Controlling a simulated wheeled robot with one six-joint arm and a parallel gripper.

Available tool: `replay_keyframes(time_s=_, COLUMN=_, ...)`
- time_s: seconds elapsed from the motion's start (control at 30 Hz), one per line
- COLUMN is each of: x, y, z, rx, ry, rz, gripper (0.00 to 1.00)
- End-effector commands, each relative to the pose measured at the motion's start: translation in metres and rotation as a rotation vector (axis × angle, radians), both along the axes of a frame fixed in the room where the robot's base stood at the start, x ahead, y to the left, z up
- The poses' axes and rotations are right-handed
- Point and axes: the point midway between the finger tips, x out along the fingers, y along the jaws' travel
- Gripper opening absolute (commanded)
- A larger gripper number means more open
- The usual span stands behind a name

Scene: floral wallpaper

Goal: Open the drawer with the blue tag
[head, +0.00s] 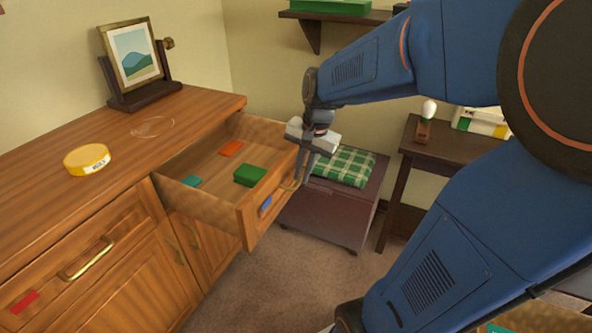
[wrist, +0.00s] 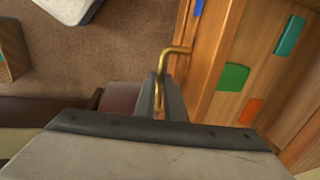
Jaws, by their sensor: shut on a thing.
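The drawer with the blue tag (head: 266,206) is pulled well out from the wooden cabinet (head: 120,215). Its open inside holds a green box (head: 250,174), an orange flat piece (head: 231,148) and a teal piece (head: 191,181). My gripper (head: 300,180) is at the drawer front, shut on the brass handle (wrist: 176,52). In the wrist view the handle runs between the fingers, and the blue tag (wrist: 198,8) shows beside it on the drawer front. The far end of the handle is partly hidden by the fingers.
A second drawer with a red tag (head: 25,302) is shut at the left. A yellow tin (head: 87,159) and a picture frame (head: 131,56) stand on the cabinet top. A dark chest with a green checked cushion (head: 343,165) stands close behind my gripper. Carpet in front is clear.

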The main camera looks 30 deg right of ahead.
Motion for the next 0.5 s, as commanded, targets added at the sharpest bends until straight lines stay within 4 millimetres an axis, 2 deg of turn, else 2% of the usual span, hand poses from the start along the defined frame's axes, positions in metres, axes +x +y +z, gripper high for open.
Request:
replay_keyframes(time_s=0.3, x=-0.0003, y=-0.0002, z=0.0004, rx=0.001, ry=-0.001, rz=0.0, gripper=0.0)
replay_keyframes(time_s=0.33, x=-0.0002, y=-0.0002, z=0.0005, rx=0.001, ry=-0.001, rz=0.0, gripper=0.12)
replay_keyframes(time_s=0.4, x=-0.0002, y=-0.0003, z=0.0005, rx=0.001, ry=-0.001, rz=0.0, gripper=0.29)
replay_keyframes(time_s=0.5, x=-0.0002, y=-0.0002, z=0.0004, rx=0.001, ry=-0.001, rz=0.0, gripper=0.29)
